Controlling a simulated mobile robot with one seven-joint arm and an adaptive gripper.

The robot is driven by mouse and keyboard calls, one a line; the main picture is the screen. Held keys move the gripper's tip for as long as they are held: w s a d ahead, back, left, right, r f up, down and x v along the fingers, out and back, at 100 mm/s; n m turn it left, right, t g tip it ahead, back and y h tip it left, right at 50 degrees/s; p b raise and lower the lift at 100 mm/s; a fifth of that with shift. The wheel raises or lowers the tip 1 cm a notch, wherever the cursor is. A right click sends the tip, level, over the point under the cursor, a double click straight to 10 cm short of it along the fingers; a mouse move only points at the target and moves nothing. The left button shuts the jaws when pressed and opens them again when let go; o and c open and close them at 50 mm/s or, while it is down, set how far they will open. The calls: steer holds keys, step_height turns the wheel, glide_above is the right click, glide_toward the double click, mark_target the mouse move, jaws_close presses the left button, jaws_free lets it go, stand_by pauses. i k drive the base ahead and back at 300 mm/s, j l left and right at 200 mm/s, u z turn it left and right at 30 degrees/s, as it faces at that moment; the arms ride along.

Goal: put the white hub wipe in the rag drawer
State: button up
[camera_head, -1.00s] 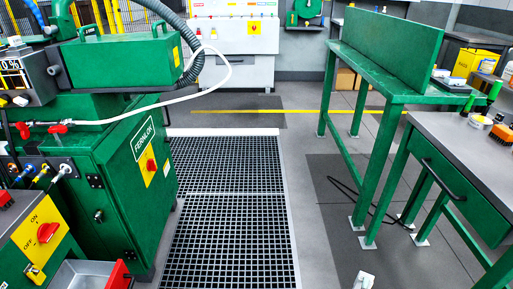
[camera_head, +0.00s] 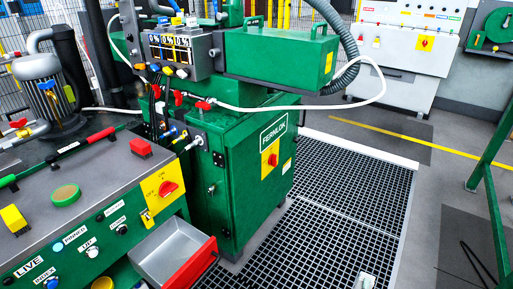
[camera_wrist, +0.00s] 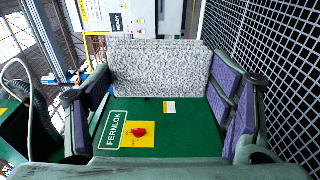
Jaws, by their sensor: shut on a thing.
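My gripper (camera_wrist: 162,88) is shut on the white hub wipe (camera_wrist: 160,68), a pale, grey-speckled slab between the purple finger pads in the wrist view. Behind it is the green FERNLOK cabinet (camera_wrist: 160,108). In the head view a grey metal drawer (camera_head: 168,252) with a red front stands pulled out at the front of the green control bench, and its inside looks empty. No label on it is readable, so I cannot tell for sure that it is the rag drawer. My gripper and the wipe are not clearly visible in the head view.
The FERNLOK cabinet (camera_head: 255,185) stands right behind the drawer. A white hose (camera_head: 300,106) loops over the cabinet. The floor grating (camera_head: 345,205) is mostly clear.

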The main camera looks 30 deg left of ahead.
mark_target(185, 259)
steer(key=l+u, duration=0.2)
steer(key=u, duration=0.15)
steer(key=l+u, duration=0.2)
steer(key=u, duration=0.2)
steer(key=l+u, duration=0.2)
steer(key=u, duration=0.15)
steer(key=k, duration=0.05)
